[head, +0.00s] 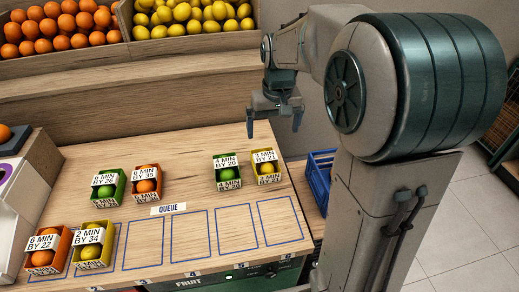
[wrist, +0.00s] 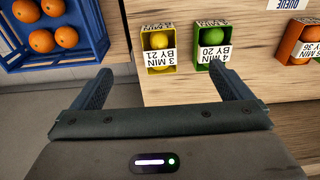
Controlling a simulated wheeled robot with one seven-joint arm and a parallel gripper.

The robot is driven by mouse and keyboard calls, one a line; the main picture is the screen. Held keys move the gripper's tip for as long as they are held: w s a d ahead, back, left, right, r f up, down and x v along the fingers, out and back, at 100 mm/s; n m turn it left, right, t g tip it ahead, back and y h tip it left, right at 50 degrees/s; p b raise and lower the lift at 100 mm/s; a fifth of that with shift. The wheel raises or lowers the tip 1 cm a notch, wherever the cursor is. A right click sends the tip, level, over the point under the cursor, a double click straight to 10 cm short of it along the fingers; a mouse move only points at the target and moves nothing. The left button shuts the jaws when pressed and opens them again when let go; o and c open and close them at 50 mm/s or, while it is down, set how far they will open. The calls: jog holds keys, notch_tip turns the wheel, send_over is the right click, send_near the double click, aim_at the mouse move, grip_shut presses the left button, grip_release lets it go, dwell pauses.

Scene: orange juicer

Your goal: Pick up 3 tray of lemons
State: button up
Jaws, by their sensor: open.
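A small yellow tray (head: 268,181) of lemons with a card reading "3 MIN BY 21" stands near the table's right edge in the head view. It also shows in the wrist view as a yellow tray (wrist: 160,70) just beyond my fingertips, between them. Its lemon (wrist: 161,41) is partly covered by the card. My gripper (head: 275,127) is open and empty, above and behind this tray; it also shows in the wrist view (wrist: 161,74). Another yellow tray (head: 93,264), marked "2 MIN BY 34", stands at the front left.
A green tray (wrist: 198,62) stands close beside the lemon tray. Other green and orange trays (head: 146,200) stand further left. Blue outlined slots by the QUEUE sign (head: 168,209) are mostly empty. A blue crate (wrist: 92,45) of oranges sits beside the table. Fruit bins (head: 190,32) line the back.

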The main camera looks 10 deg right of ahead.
jog(key=w+f+g, duration=0.1)
jog(key=w+f, duration=0.5)
jog(key=w, duration=0.2)
send_over(265, 156)
notch_tip(265, 156, down, 8)
jog(key=shift+f, duration=0.1)
jog(key=shift+s+f+p, duration=0.1)
jog(key=shift+f+p, duration=1)
jog(key=shift+f, duration=1.55)
jog(key=c, duration=1.2)
